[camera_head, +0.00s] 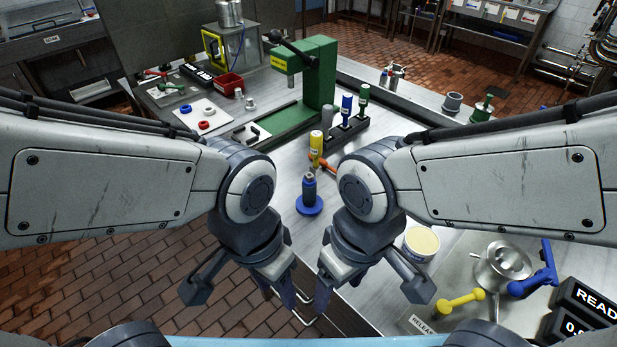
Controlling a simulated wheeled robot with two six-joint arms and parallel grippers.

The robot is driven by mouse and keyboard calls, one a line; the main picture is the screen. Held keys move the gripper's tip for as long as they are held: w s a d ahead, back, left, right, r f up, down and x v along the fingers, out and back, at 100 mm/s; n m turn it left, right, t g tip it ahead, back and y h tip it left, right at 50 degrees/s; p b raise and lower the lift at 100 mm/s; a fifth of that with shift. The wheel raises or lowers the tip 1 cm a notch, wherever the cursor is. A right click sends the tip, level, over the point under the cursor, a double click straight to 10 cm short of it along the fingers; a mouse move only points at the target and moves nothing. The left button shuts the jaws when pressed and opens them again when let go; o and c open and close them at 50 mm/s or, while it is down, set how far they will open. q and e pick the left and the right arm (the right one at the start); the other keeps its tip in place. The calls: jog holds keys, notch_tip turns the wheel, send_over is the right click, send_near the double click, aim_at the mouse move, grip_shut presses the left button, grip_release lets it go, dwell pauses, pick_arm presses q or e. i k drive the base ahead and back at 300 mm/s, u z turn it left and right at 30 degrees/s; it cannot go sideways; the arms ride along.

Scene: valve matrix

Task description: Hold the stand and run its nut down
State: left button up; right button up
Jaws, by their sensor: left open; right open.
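A small blue stand (309,191) with a round flat base and a dark upright body stands on the metal bench, straight ahead of me. It has a lighter top; a nut on it is too small to make out. My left gripper (279,289) is in front of and left of the stand, low near the bench's front edge. My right gripper (328,287) is in front of and slightly right of it. Both are open, with nothing seen between their fingers, and apart from the stand. Their fingertips are partly hidden by the wrists.
A yellow cylinder (316,148) and an orange-handled tool (326,164) are just behind the stand. A green press (318,78) stands further back. At right are a cream-topped tub (421,243), a metal pot (502,265) and a yellow-handled tool (461,301).

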aim_at(310, 176)
jog(key=k, duration=0.5)
jog(key=u, duration=1.65)
jog(key=i, duration=2.9)
jog(key=z, duration=3.8)
